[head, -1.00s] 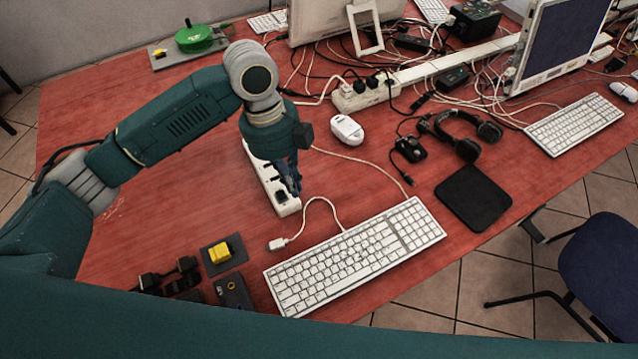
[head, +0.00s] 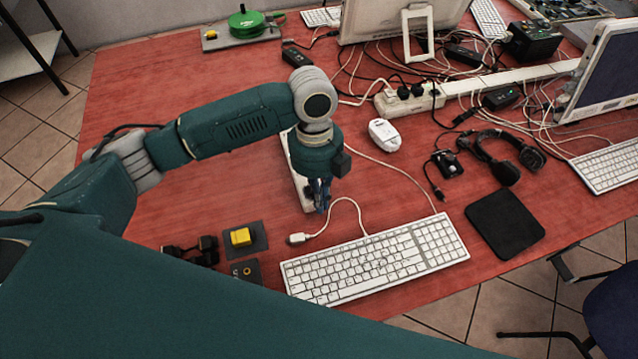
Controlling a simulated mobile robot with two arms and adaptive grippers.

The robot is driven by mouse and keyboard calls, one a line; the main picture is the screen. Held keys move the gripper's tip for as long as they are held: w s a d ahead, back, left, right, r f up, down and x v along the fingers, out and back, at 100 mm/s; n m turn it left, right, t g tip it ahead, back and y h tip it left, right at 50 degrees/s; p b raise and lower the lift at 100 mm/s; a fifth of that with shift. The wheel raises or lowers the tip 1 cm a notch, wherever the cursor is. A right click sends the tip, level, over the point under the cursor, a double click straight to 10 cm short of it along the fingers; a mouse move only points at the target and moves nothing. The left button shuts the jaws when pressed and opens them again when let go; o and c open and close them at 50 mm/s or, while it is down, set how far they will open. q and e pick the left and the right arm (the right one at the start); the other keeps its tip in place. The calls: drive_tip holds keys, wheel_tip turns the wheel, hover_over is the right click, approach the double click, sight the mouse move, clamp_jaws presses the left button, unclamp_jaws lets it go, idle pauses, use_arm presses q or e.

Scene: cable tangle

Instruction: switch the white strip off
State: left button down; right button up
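A white power strip (head: 296,180) lies on the red table, running from behind my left arm toward the keyboard. My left gripper (head: 321,207) points down at the near end of this strip and covers part of it. Its dark fingers are small here, so I cannot tell whether they are open or touching the strip. The strip's switch cannot be made out. A second white strip (head: 385,106) with black plugs in it lies further back. My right gripper is not in view.
A white keyboard (head: 375,262) and a cable plug (head: 298,239) lie in front of the gripper. A yellow button block (head: 241,237) is to the left. A white mouse (head: 384,135), headphones (head: 503,170) and tangled cables lie to the right.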

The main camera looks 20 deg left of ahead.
sight(309, 190)
use_arm(q)
drive_tip(key=f, duration=0.3)
drive_tip(key=shift+s+d+f, duration=0.15)
drive_tip(key=shift+s+f, duration=0.15)
drive_tip(key=shift+s, duration=0.05)
drive_tip(key=shift+w+a+r+p, duration=0.3)
drive_tip(key=shift+w+a, duration=0.1)
drive_tip(key=shift+w, duration=0.25)
drive_tip(key=shift+w+a+r+p, duration=0.15)
drive_tip(key=shift+w+a+p, duration=0.15)
drive_tip(key=shift+w, duration=0.3)
drive_tip(key=shift+w+a, duration=0.4)
drive_tip(key=shift+w, duration=0.05)
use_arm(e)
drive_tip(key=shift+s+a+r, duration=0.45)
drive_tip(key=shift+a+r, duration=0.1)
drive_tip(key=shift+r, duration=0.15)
